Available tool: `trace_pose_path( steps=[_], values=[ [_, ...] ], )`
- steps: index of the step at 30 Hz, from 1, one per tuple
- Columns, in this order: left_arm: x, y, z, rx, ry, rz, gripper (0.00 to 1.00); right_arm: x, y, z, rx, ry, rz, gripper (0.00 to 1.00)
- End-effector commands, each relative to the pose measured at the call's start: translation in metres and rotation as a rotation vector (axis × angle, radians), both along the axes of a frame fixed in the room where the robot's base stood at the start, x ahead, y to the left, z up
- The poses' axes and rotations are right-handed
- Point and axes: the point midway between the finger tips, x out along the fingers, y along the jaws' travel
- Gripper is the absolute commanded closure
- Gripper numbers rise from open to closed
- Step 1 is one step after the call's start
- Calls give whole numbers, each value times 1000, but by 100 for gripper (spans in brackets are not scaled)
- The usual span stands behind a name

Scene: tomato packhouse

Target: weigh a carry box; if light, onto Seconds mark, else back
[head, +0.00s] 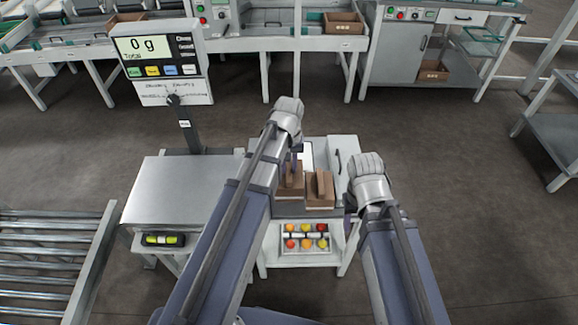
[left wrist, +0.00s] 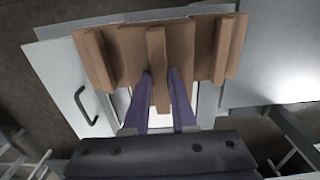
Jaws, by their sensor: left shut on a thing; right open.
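Brown carry boxes with upright handles stand side by side on a light grey stand (head: 349,150). My left gripper (head: 296,162) is shut on the handle of the middle carry box (left wrist: 157,42); I cannot tell whether it is lifted. Other boxes flank it in the left wrist view, one to the left (left wrist: 95,62) and one to the right (left wrist: 222,50). The right-hand box in the head view (head: 320,202) is free. The scale's bare metal plate (head: 172,190) is at left; its display (head: 143,47) reads 0 g. My right gripper (head: 351,203) is open, right of the boxes. No Seconds mark is readable.
A tray of red, yellow and orange tomatoes (head: 284,250) sits low at the front of the stand. A roller conveyor (head: 45,255) is at lower left. Benches (head: 275,46) line the back, and a grey table (head: 562,125) is at right. Floor between is clear.

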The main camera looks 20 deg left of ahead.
Motion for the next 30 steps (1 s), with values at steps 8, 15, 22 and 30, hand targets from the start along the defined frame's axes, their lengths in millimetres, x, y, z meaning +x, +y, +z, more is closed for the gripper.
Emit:
trace_pose_path(
  steps=[8,15,22,30],
  values=[
    [0,0,34,0,0,0,100,0,0,34,0,0,0,50],
    [0,0,33,0,0,0,100,0,0,33,0,0,0,50],
    [0,0,38,0,0,0,100,0,0,38,0,0,0,50],
    [0,0,68,0,0,0,100,0,0,68,0,0,-1,50]
  ],
)
